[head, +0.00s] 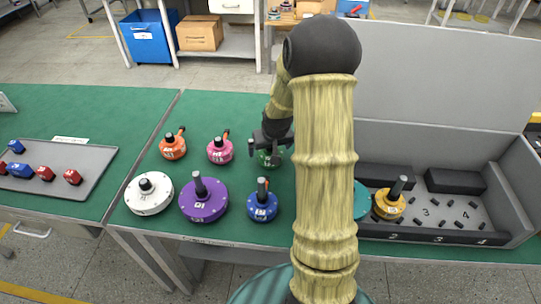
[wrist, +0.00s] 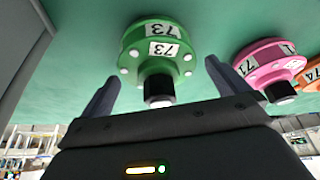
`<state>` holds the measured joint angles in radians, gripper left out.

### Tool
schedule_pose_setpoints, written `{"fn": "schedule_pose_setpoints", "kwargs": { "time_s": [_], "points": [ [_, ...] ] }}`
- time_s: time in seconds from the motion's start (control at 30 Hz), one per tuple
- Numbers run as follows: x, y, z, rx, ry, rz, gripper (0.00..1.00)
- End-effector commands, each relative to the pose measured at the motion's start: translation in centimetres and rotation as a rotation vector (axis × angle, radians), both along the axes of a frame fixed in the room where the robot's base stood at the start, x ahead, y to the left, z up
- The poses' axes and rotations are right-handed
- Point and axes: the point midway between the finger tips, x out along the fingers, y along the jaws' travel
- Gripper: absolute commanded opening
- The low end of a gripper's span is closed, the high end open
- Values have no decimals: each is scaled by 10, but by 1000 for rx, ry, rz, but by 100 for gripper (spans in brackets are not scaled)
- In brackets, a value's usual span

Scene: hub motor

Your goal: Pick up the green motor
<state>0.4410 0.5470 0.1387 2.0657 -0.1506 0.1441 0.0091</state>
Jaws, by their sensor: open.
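The green motor (head: 268,160) stands on the green table in the head view, mostly hidden behind my gripper (head: 271,142) and arm. In the wrist view the green motor (wrist: 160,40) shows large and upside down in the picture, with labels reading 73 and a black shaft. My gripper (wrist: 161,75) is open there, with one finger on each side of the motor's shaft end. Nothing is held. I cannot tell whether the fingers touch the motor.
Orange (head: 173,147), pink (head: 220,150), white (head: 149,193), purple (head: 203,199) and blue (head: 262,205) motors stand around it. A yellow motor (head: 389,204) sits in the grey numbered bin (head: 470,238) at right, beside a teal one (head: 361,199). A grey tray (head: 93,182) lies left.

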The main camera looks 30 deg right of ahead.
Motion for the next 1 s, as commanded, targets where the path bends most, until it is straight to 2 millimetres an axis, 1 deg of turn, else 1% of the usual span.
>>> {"fn": "schedule_pose_setpoints", "kwargs": {
  "time_s": [0.33,0.7,1.0],
  "points": [
    [0,0,0,0,0,0,100],
    [0,0,0,0,0,0,28],
    [1,0,5,-1,-4,0,28]
  ]
}}
